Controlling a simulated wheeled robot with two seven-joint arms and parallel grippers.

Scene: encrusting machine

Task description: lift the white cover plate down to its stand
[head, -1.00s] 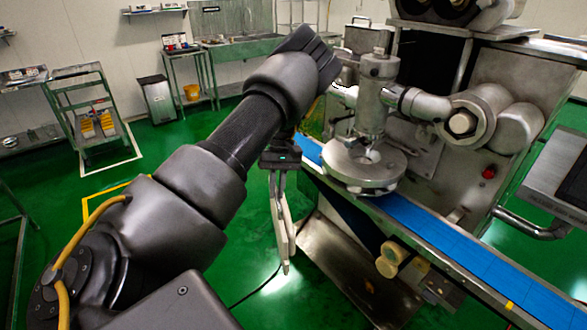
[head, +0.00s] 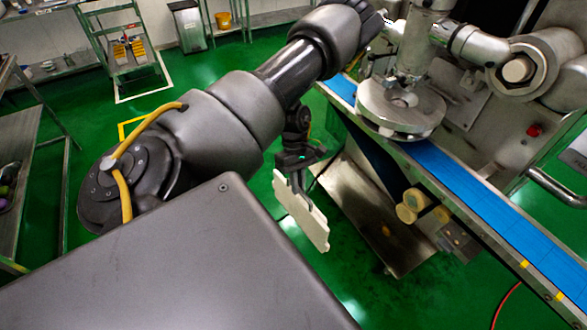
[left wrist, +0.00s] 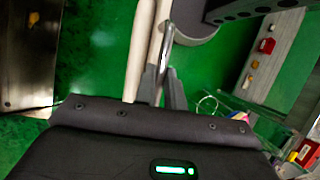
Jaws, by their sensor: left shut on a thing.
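The white cover plate (head: 290,207) hangs tilted below my left gripper (head: 299,184) in the head view, above the green floor and left of the machine. My left gripper is shut on the plate, seemingly by a handle. In the left wrist view the plate (left wrist: 144,48) shows nearly edge-on as a pale strip, beside the gripper's fingers (left wrist: 162,85) and a curved metal bar. I cannot pick out the stand for certain in either view. My right gripper is not in view.
The encrusting machine's round metal head (head: 400,107) and blue conveyor belt (head: 470,187) stand right of the plate. A metal table (head: 25,165) is at the left edge. A rack with trays (head: 128,50) stands at the back left. Open green floor lies between.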

